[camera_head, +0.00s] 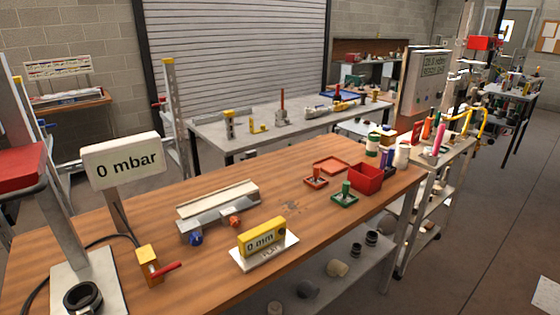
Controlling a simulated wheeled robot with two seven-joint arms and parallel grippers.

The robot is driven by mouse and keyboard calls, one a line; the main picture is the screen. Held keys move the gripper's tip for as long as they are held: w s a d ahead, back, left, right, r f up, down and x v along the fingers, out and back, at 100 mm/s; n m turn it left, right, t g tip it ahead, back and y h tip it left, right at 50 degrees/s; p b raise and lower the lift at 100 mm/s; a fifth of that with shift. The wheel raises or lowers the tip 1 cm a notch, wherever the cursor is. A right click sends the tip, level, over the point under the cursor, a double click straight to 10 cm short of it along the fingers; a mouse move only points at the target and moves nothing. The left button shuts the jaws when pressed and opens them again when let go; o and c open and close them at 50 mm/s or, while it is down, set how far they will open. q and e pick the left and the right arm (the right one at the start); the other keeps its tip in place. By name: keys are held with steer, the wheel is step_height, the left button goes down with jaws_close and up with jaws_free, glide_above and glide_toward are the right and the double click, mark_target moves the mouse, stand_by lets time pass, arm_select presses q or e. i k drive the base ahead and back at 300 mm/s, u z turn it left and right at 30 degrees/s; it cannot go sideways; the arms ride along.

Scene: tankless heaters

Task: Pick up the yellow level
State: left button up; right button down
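The yellow level (262,236) stands near the front edge of the wooden workbench (290,185). It is a yellow block with a display reading "0 mm", and it rests on a white plate (265,253) with dark lettering on its front. Nothing touches it from above. Neither of my grippers shows in the head view.
A grey metal rail piece (218,207) with blue and orange knobs lies behind the level. A "0 mbar" display (122,160) on a post and a yellow valve with red handle (150,265) stand left. A red bin (366,178) and red and green trays stand right.

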mark_target(263, 236)
steer(key=z, duration=1.35)
steer(key=i, duration=2.45)
steer(key=u, duration=4)
